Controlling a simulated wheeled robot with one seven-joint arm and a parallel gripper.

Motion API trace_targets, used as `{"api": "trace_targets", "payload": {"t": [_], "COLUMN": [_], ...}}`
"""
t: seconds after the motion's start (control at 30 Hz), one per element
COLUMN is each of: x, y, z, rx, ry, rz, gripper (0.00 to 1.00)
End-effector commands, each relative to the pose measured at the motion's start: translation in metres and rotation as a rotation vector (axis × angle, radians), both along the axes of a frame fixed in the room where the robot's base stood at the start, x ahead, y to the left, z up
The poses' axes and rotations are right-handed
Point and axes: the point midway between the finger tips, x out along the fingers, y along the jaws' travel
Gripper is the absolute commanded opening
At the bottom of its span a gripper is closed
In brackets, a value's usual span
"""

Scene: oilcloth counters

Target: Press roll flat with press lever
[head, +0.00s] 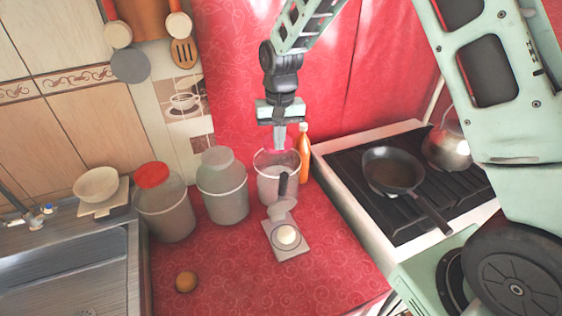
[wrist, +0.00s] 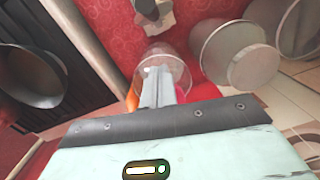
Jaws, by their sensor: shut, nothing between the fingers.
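The press stands on the red counter in the head view, with a flat pale base (head: 292,254) and a dark lever handle (head: 283,184) raised upright behind it. A pale round piece, seemingly the roll (head: 286,235), sits on the base. In the wrist view, part of the press (wrist: 158,16) shows at the top edge. My gripper (head: 280,146) is shut and empty, pointing down above a clear bucket (head: 271,185), behind and above the lever. Its fingers (wrist: 160,82) also show in the wrist view, in front of the bucket. I cannot see contact between fingers and lever.
Two lidded containers, one red-topped (head: 164,208) and one grey (head: 222,187), stand left of the bucket. An orange bottle (head: 304,155) is right of it. A brown ball (head: 186,281) lies at front left. The stove (head: 351,188) with a pan (head: 392,171) is right; a sink (head: 75,275) is left.

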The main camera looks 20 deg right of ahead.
Motion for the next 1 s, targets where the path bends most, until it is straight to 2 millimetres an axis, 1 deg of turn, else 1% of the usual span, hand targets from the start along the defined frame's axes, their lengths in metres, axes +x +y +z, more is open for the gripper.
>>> {"api": "trace_targets", "payload": {"t": [0.1, 0.23, 0.3, 0.4, 0.5, 0.7, 1.0], "x": [-0.003, -0.004, -0.015, -0.028, -0.037, -0.042, -0.041], "y": [0.001, 0.003, 0.006, 0.008, 0.01, 0.011, 0.011], "z": [-0.023, -0.048, -0.047, -0.05, -0.053, -0.056, -0.057], "rx": [-0.001, 0.0, 0.001, 0.001, 0.001, 0.001, 0.001], "ry": [0.006, 0.005, 0.002, 0.003, 0.002, 0.0, -0.003], "rz": [0.001, 0.002, 0.003, 0.003, 0.003, 0.002, 0.002], "gripper": [0.0, 0.0, 0.0, 0.0, 0.0, 0.0, 0.0]}}
